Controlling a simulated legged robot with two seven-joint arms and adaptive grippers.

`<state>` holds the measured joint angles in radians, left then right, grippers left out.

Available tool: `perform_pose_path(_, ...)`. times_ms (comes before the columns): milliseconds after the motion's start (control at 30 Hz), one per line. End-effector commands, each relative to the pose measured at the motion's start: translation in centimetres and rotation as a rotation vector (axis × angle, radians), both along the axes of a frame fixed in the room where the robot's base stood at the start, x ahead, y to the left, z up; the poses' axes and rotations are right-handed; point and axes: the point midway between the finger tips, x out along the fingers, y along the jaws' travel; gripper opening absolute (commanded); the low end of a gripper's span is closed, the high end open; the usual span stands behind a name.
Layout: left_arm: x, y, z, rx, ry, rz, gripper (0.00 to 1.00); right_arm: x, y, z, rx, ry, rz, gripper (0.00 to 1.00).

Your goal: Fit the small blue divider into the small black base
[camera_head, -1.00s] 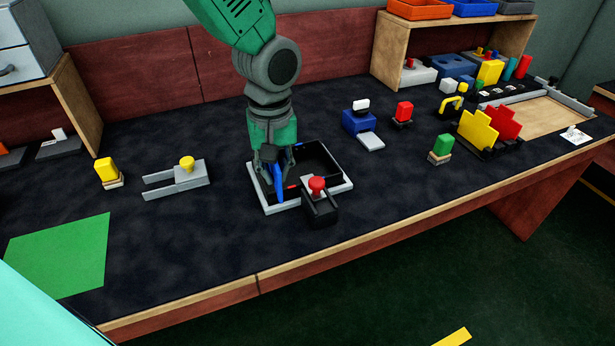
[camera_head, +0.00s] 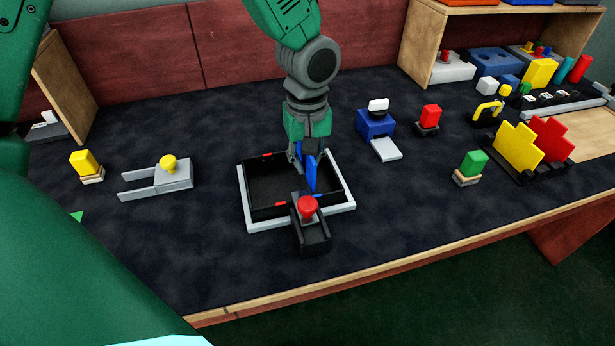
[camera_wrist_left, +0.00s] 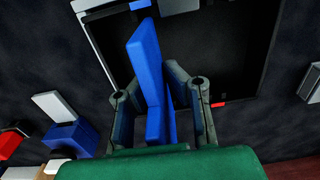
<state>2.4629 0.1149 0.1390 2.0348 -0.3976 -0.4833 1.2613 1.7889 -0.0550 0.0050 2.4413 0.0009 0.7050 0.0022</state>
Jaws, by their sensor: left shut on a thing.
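My left gripper (camera_head: 310,158) is shut on the blue divider (camera_head: 312,176). It holds the divider upright over the right part of the black base (camera_head: 268,182). The base is an open black tray with a pale grey rim, red marks at its edges and a blue mark at the front. In the left wrist view the divider (camera_wrist_left: 147,65) stands between both fingers (camera_wrist_left: 155,98), and the base (camera_wrist_left: 232,50) lies behind it. Whether the divider's lower edge touches the base is unclear. My right gripper is not in view.
A black block with a red knob (camera_head: 308,210) stands at the base's front edge. A grey fork-shaped piece with a yellow knob (camera_head: 172,174) lies left. A blue block (camera_head: 375,124) and a black holder with yellow and red plates (camera_head: 518,150) stand right. The tabletop between is mostly clear.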

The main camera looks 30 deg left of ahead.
Motion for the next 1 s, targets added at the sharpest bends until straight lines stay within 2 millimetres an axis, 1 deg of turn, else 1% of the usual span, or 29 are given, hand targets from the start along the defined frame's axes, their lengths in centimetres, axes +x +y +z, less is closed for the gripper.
perform_pose_path(233,-0.1,-0.1,-3.5,-0.001,0.008,-0.003,0.00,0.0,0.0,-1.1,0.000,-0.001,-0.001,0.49)
perform_pose_path(300,-0.1,-0.1,-4.2,-0.003,0.009,-0.003,0.00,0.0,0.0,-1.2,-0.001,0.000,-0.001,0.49)
perform_pose_path(467,0.1,0.1,-4.2,-0.005,0.006,-0.002,0.00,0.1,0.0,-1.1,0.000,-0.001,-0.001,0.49)
perform_pose_path(500,0.1,0.2,-4.3,-0.006,0.005,-0.002,0.14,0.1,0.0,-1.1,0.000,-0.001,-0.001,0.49)
perform_pose_path(533,0.1,0.2,-4.3,-0.006,0.005,-0.002,0.24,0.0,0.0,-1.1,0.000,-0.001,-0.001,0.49)
perform_pose_path(567,0.1,0.3,-4.3,-0.005,0.006,-0.002,0.28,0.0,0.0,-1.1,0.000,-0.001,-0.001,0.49)
perform_pose_path(867,-0.1,-0.1,-3.7,-0.002,0.001,-0.003,0.28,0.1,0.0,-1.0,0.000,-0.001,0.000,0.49)
perform_pose_path(967,-0.1,-0.2,-2.9,0.001,0.001,-0.003,0.28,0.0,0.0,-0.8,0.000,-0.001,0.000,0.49)
perform_pose_path(1000,0.0,-0.2,-2.4,0.001,0.000,-0.003,0.28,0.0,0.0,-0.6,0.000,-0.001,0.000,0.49)
